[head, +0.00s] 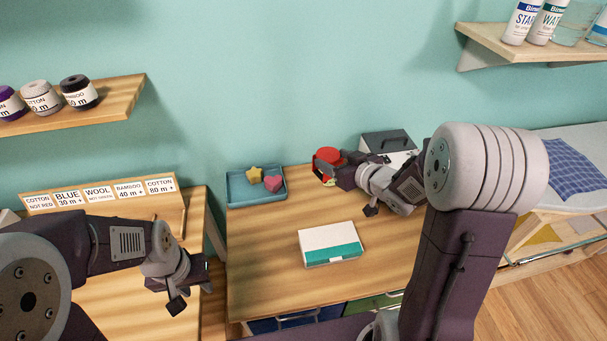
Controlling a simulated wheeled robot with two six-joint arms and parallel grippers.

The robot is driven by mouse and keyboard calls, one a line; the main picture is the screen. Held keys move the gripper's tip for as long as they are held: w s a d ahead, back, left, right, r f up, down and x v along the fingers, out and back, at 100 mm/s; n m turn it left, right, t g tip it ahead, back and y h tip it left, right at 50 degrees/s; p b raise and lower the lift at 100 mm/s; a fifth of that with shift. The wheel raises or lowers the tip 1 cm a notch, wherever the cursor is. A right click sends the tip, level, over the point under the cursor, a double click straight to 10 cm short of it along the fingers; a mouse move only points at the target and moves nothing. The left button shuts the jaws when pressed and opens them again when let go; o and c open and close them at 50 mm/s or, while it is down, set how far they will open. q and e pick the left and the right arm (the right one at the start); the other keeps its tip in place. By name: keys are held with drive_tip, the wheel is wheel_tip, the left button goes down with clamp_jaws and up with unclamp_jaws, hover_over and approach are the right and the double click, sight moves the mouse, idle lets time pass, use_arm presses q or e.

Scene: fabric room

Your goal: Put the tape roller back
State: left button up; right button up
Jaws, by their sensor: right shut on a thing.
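A red object (328,156), which looks like the tape roller, is at the back of the middle table. A small pale part shows just below it. My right gripper (326,168) is shut on this red object near the wall, right of the blue tray. Its fingers cover part of the object, and I cannot tell whether it touches the table. My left gripper (203,272) is at the lower left, near the gap between the two tables, far from the red object. Its fingertips are too small and dark to read.
The blue tray (237,199) holds a yellow star and a pink heart. A white and teal box (330,238) lies mid-table. A grey box with a dark handle (388,142) stands behind my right arm. Spools (41,96) sit on the left shelf, bottles (521,22) on the right one.

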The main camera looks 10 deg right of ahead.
drive_tip(key=shift+a+f, duration=0.1)
drive_tip(key=shift+a, duration=0.05)
drive_tip(key=shift+w+a+f+b, duration=0.35)
drive_tip(key=shift+w+a+f, duration=0.1)
drive_tip(key=shift+w+f, duration=0.15)
drive_tip(key=shift+w+a+f+b, duration=0.35)
drive_tip(key=shift+w+a+f, duration=0.15)
drive_tip(key=shift+w, duration=0.15)
drive_tip(key=w+a+f, duration=0.1)
drive_tip(key=w+f, duration=0.1)
drive_tip(key=w+a+f+b, duration=0.1)
drive_tip(key=w+f, duration=0.1)
drive_tip(key=f, duration=0.1)
drive_tip(key=w+a+f, duration=0.1)
drive_tip(key=w+f, duration=0.1)
drive_tip(key=f, duration=0.1)
drive_tip(key=shift+w+a, duration=0.25)
drive_tip(key=shift+w, duration=0.1)
drive_tip(key=shift+w+f, duration=0.1)
drive_tip(key=shift+f, duration=0.05)
drive_tip(key=shift+f+b, duration=0.1)
drive_tip(key=shift+b, duration=0.25)
drive_tip(key=o, duration=1.7)
use_arm(q)
drive_tip(key=f, duration=0.2)
drive_tip(key=shift+s+f, duration=0.4)
